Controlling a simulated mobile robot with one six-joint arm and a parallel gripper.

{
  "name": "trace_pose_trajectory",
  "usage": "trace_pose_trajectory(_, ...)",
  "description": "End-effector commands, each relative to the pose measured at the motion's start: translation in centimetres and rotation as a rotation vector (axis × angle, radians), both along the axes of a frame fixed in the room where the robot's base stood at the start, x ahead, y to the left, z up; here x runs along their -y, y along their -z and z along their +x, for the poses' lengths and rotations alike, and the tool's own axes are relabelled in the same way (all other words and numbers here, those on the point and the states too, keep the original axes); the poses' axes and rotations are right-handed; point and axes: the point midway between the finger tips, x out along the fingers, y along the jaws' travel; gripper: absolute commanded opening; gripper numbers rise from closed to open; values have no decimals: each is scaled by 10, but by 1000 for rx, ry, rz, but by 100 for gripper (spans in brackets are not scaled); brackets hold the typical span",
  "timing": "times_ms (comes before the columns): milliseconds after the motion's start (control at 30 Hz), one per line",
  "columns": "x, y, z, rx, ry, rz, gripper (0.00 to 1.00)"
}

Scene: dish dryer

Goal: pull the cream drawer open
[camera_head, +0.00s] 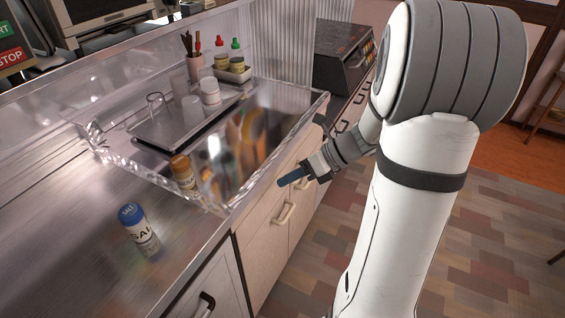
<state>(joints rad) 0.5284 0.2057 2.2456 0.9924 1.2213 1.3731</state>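The cream drawer front (262,255) is below the metal counter, right of centre. A pale bar handle (284,213) stands out from it. My gripper (290,178), with a blue fingertip, reaches in from the right beside the upper part of the cream fronts, above and apart from that handle. Only one finger shows clearly, so I cannot tell whether it is open or shut. My arm hides part of the fronts farther along.
A clear dish dryer bin (222,207) sits on the counter, with a tray of cups (190,128) inside. A salt shaker (140,230) stands on the near counter. A dark oven-like box (340,55) is at the back. The tiled floor (325,235) beside the fronts looks clear.

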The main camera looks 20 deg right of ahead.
Motion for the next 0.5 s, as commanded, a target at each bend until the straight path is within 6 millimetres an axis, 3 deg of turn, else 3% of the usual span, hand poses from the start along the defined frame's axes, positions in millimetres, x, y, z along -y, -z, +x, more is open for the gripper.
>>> trace_pose_trajectory(33, 19, 37, 15, -92, 151, 110, 19)
trace_pose_trajectory(200, 77, 87, 54, -343, 556, 468, 19)
trace_pose_trajectory(400, 125, 117, 73, -495, 787, 735, 19)
trace_pose_trajectory(500, 132, 122, 78, -523, 824, 785, 19)
